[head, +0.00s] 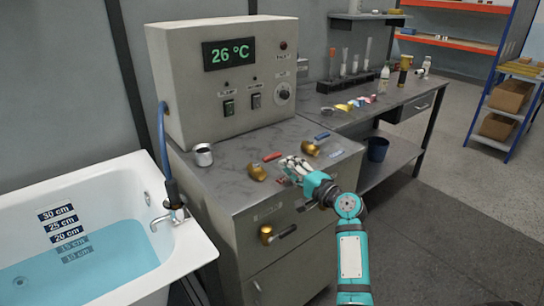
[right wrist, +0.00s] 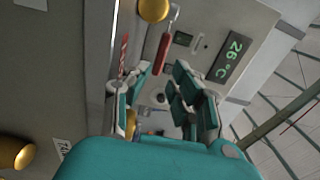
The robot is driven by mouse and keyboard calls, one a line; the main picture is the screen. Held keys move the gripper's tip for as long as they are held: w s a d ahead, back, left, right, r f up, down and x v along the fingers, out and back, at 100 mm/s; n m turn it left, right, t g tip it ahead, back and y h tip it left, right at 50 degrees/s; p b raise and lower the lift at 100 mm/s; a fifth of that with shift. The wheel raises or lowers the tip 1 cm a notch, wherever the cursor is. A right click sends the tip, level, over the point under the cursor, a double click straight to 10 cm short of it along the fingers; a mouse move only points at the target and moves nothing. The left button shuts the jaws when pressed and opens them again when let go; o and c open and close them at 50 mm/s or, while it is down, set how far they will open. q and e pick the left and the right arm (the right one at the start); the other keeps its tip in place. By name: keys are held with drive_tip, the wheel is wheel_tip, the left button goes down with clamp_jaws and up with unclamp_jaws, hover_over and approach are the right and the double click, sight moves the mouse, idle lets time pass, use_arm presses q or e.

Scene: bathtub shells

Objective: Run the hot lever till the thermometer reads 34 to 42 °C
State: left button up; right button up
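The thermometer display (head: 228,54) reads 26 °C in green; it also shows tilted in the right wrist view (right wrist: 231,56). On the grey counter are two brass fittings, one at left (head: 257,172) beside a red strip (head: 272,156), one at right (head: 309,148) near a blue strip (head: 322,136). The right wrist view shows a red handle (right wrist: 165,50) near a brass knob (right wrist: 154,9); I cannot tell its exact link to the fittings. My right gripper (head: 294,165) is over the counter between the fittings, fingers apart, holding nothing visible. My left gripper is out of view.
The white tub (head: 207,252) at left holds blue water (head: 100,255), its surface near the 20 cm mark. A metal cup (head: 203,155) stands on the counter. A brass knob with a dark handle (head: 287,231) is on the cabinet front. A side bench stands behind right.

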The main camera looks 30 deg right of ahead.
sight(275, 158)
drive_tip(key=w, duration=0.8)
drive_tip(key=shift+a, duration=0.3)
drive_tip(key=shift+s, duration=0.1)
drive_tip(key=shift+c, duration=0.3)
clamp_jaws()
